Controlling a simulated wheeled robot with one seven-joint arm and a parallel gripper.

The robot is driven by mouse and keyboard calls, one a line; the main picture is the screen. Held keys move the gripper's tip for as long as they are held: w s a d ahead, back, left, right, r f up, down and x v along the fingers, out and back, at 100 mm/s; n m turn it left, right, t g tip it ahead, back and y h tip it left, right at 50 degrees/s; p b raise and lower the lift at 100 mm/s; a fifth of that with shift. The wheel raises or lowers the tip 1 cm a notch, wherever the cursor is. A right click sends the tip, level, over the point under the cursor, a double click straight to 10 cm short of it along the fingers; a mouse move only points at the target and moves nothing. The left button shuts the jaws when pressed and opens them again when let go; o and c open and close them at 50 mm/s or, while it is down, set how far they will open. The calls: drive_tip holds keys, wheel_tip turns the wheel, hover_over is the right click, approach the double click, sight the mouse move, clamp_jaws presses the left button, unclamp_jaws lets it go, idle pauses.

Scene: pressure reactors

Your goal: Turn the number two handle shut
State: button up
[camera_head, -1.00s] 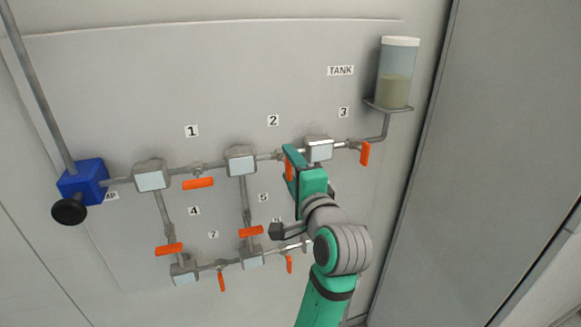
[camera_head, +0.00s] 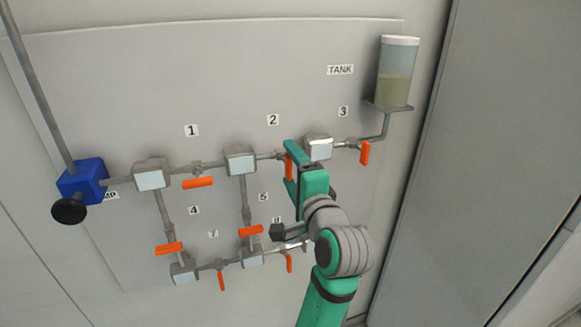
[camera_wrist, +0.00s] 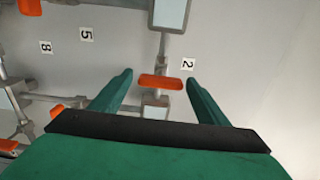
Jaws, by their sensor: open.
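The number two handle (camera_wrist: 160,82) is a short orange lever under the label 2 (camera_head: 273,120). In the wrist view it lies crosswise to its grey pipe. In the head view the handle (camera_head: 289,167) is partly covered by my gripper (camera_head: 290,166). My gripper (camera_wrist: 158,78) is open, with one green finger at each end of the handle and a visible gap on both sides. I cannot tell how deep the handle sits between the fingers.
A square pipe junction (camera_head: 318,148) is close right of my gripper, with the number three handle (camera_head: 365,153) beyond. Handle one (camera_head: 198,183) lies along its pipe. A blue pump (camera_head: 82,181) is at left, a tank (camera_head: 396,75) at upper right. Lower pipes run near my arm.

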drive_tip(key=v, duration=1)
drive_tip(key=shift+s, duration=0.2)
drive_tip(key=s+d+f+n+g+h, duration=0.1)
drive_tip(key=s+f+n+h, duration=0.2)
drive_tip(key=f, duration=1.2)
drive_tip(key=s+d+f+n+h, duration=0.15)
drive_tip(key=s+f, duration=0.35)
drive_tip(key=f, duration=1)
drive_tip(key=s+a+f+n, duration=0.2)
drive_tip(key=s+f+n, duration=0.1)
drive_tip(key=s, duration=0.7)
drive_tip(key=s+a+f+n, duration=0.2)
drive_tip(key=s+f+n, duration=0.1)
drive_tip(key=s, duration=0.6)
drive_tip(key=s+a+f+n+h, duration=0.1)
drive_tip(key=s+a+f+n, duration=0.1)
drive_tip(key=s, duration=0.8)
drive_tip(key=shift+s+f+n+g, duration=0.4)
drive_tip(key=shift+f+n, duration=0.1)
drive_tip(key=shift+n, duration=0.55)
